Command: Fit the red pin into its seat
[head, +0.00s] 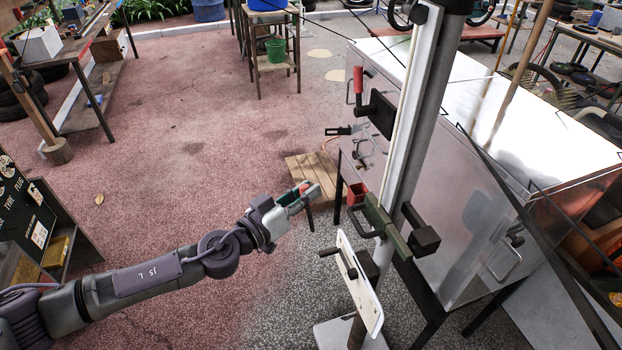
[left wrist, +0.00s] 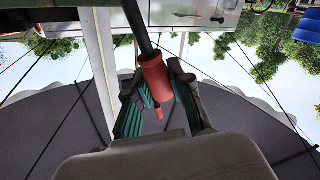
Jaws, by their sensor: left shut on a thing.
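My left gripper (head: 304,196) is shut on the red pin, left of the upright post in the head view. The pin's red head (head: 303,187) shows between the fingers, and a dark shaft (head: 310,218) points down below them. In the left wrist view the red pin (left wrist: 155,78) sits between the teal finger pads of the gripper (left wrist: 160,102), its dark shaft running toward the top of the picture. The pin is apart from the post and cart. I cannot tell which part is its seat. My right gripper is out of view.
The grey post (head: 408,130) carries a green bracket (head: 381,222), black blocks and a red handle (head: 358,80). A white plate (head: 360,283) stands low beside it. The metal cart (head: 470,190) fills the right. A red cup (head: 357,193) and wooden crate (head: 309,168) are beyond the gripper.

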